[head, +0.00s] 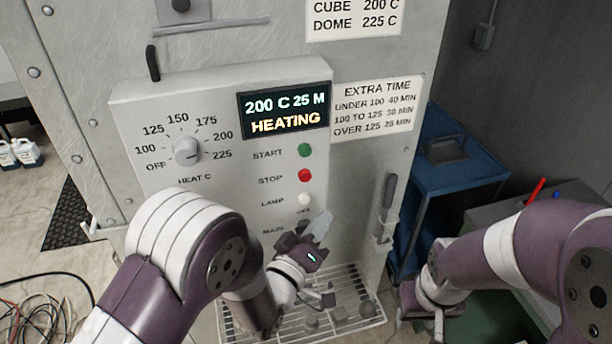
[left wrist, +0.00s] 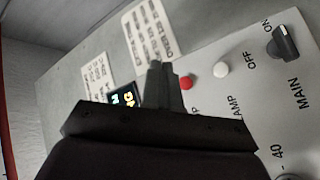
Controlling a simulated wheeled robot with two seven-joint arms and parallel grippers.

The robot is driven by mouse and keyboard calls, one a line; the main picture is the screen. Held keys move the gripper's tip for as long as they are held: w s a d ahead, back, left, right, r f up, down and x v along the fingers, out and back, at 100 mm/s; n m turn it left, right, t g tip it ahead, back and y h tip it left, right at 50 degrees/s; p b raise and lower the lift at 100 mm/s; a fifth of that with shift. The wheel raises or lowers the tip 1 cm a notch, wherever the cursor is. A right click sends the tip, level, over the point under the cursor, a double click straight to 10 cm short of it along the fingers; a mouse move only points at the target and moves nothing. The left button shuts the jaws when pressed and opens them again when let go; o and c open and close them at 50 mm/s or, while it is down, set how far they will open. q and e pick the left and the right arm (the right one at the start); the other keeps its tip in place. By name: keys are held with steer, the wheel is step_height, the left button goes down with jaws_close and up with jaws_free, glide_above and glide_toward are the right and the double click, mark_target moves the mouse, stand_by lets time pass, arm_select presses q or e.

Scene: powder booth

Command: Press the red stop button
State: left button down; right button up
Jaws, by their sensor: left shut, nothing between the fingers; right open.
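The red stop button (head: 305,175) is on the grey control panel, between the green start button (head: 305,150) and the white lamp button (head: 305,199). In the left wrist view the red stop button (left wrist: 187,82) shows just right of the fingertips. My left gripper (head: 319,226) is shut and empty, below the stop button in the head view and in front of the panel's lower part. In the left wrist view its dark fingers (left wrist: 160,72) point toward the panel; I cannot tell the exact gap. My right gripper (head: 438,318) is open, low at the right, away from the panel.
The display (head: 284,109) reads 200 C 25 M HEATING. The heat dial (head: 187,151) is left of the buttons. The main switch (left wrist: 284,43) shows in the left wrist view. A wire rack (head: 290,325) lies below the panel; a blue cart (head: 455,165) stands right.

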mark_target(305, 176)
arm_select(q)
steer(key=shift+w+a, duration=0.45)
steer(key=shift+w, duration=0.95)
steer(key=shift+w+a, duration=0.45)
steer(key=shift+w, duration=0.9)
steer(key=shift+w+a, duration=0.45)
steer(key=shift+w, duration=0.95)
steer(key=shift+w+b, duration=0.15)
steer(key=shift+b, duration=0.25)
steer(key=shift+w+a, duration=0.15)
steer(key=shift+w, duration=0.1)
steer(key=shift+w+a+b, duration=0.15)
steer(key=shift+w+b, duration=0.15)
steer(key=shift+w, duration=0.1)
steer(key=shift+s, duration=0.1)
steer(key=shift+s+d, duration=0.3)
steer(key=shift+s, duration=0.45)
